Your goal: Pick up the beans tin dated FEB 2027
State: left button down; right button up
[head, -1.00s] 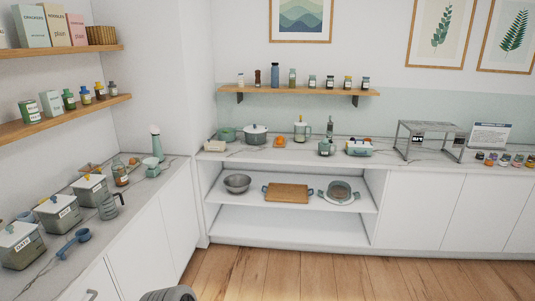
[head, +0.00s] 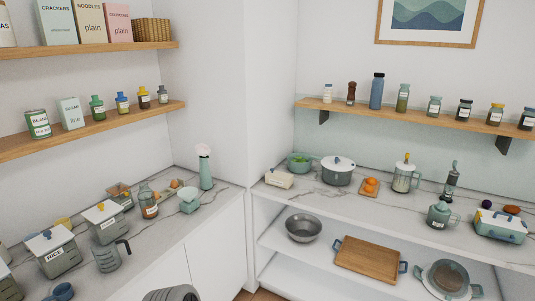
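A green tin (head: 38,124) with a white label stands at the left end of the lower wall shelf in the head view. Its label seems to read BEANS, with a smaller line below too small to read surely. A pale container (head: 4,28), cut off by the left edge on the upper shelf, shows only the label ending "AS".
The lower wall shelf (head: 15,150) also holds a sugar box (head: 71,113) and several small jars. Below, the marble counter (head: 175,232) carries canisters, a rice bin (head: 52,253) and a glass jug (head: 110,256). A second counter (head: 330,198) runs to the right.

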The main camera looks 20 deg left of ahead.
aim_at(38, 121)
jog(key=u, duration=0.85)
jog(key=i, duration=1.2)
jog(key=u, duration=1.3)
